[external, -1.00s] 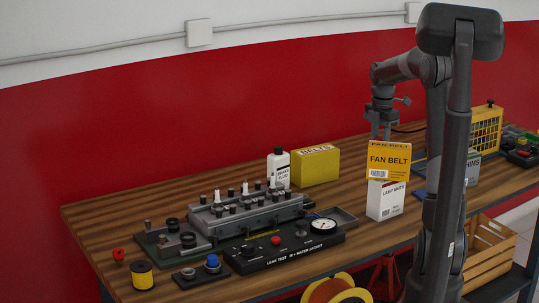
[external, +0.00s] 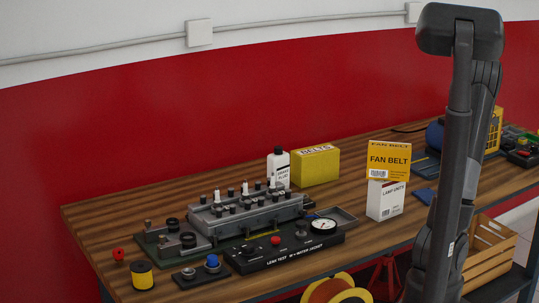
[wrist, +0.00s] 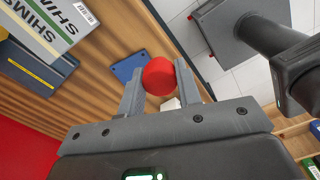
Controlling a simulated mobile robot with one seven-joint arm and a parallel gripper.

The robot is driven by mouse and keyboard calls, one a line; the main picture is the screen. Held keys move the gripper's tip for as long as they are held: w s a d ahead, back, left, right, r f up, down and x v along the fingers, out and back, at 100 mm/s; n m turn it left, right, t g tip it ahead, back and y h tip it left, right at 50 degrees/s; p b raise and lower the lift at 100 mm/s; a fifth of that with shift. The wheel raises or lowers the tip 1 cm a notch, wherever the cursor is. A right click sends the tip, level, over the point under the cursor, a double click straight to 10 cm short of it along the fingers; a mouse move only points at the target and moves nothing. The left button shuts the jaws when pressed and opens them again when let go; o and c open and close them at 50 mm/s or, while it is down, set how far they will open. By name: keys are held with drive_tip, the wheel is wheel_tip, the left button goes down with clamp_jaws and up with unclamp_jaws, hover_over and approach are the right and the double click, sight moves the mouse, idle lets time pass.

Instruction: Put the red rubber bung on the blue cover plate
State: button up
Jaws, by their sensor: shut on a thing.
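The red rubber bung (wrist: 158,76) is between the two fingers of my gripper (wrist: 160,88) in the wrist view, and the gripper is shut on it. The blue cover plate (wrist: 127,66) lies flat on the wooden bench below, partly hidden by the bung and left finger. The bung appears above the bench and apart from the plate, though its height is hard to judge. A blue plate also shows on the bench in the external view (external: 424,196), left of my arm. My gripper and the bung are hidden in the external view.
A SHIMS box (wrist: 55,25) and a dark blue tray (wrist: 38,68) are left of the plate in the wrist view. The fan belt box (external: 389,160) stands on the lamp units box (external: 385,200), left of the plate. The bench edge is close to the plate.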

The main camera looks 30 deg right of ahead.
drive_tip(key=f, duration=0.3)
drive_tip(key=shift+w+a+f, duration=0.1)
drive_tip(key=shift+w+a, duration=0.1)
drive_tip(key=shift+w, duration=0.2)
hover_over(429, 195)
wheel_tip(429, 195, down, 7)
drive_tip(key=shift+a+r, duration=0.1)
drive_tip(key=shift+r, duration=0.05)
drive_tip(key=shift+f, duration=1.9)
drive_tip(key=shift+f, duration=0.15)
drive_tip(key=o, duration=0.9)
drive_tip(key=shift+o, duration=0.2)
wheel_tip(429, 195, up, 12)
drive_tip(key=shift+r, duration=0.2)
